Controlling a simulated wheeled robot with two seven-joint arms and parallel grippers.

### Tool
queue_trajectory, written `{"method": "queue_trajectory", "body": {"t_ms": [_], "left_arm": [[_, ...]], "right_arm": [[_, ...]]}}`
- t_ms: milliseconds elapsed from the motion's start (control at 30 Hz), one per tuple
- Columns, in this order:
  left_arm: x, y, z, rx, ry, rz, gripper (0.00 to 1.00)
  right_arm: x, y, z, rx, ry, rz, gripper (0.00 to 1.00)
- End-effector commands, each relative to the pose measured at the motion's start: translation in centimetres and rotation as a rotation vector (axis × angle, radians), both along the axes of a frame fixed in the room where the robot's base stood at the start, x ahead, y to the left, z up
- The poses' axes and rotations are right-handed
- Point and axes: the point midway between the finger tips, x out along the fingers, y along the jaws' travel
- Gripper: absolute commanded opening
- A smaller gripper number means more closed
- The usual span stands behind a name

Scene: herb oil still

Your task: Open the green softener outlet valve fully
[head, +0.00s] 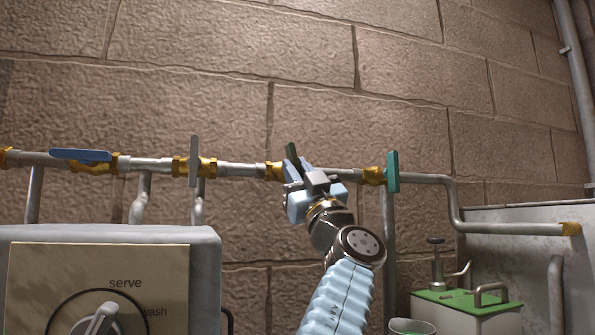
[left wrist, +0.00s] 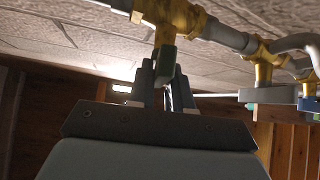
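A dark green valve handle (head: 292,154) stands out from a brass valve on the wall pipe, near the middle of the head view. It is tilted and partly hidden by my gripper. My left gripper (head: 295,180) is at this handle. In the left wrist view the green handle (left wrist: 165,62) lies between the two fingertips (left wrist: 165,76), which sit close against its sides and look shut on it. A teal-green handle (head: 392,172) stands upright across the pipe further right, apart from the gripper. My right gripper is not in view.
A blue handle (head: 80,155) lies along the pipe at left; a grey handle (head: 195,160) stands upright across it. A control box (head: 205,255) with a dial stands front left. A green-topped container (head: 465,302) and a cup (head: 412,326) are at lower right.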

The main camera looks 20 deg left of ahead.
Motion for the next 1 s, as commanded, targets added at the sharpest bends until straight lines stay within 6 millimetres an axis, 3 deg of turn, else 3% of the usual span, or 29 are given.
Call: {"method": "queue_trajectory", "body": {"t_ms": [267, 600, 967, 1000], "left_arm": [[0.0, -0.1, 0.3, -0.025, -0.021, 0.002, 0.00], [0.2, -0.3, 0.8, -0.275, -0.190, 0.000, 0.00], [0.2, -0.3, 0.2, -0.308, -0.210, 0.000, 0.00], [0.2, -0.3, 0.2, -0.308, -0.210, 0.000, 0.22]], "right_arm": [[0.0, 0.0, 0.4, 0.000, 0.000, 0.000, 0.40], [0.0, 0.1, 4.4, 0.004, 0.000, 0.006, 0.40], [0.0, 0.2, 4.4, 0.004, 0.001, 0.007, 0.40], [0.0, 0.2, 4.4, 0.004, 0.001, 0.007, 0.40]]}}
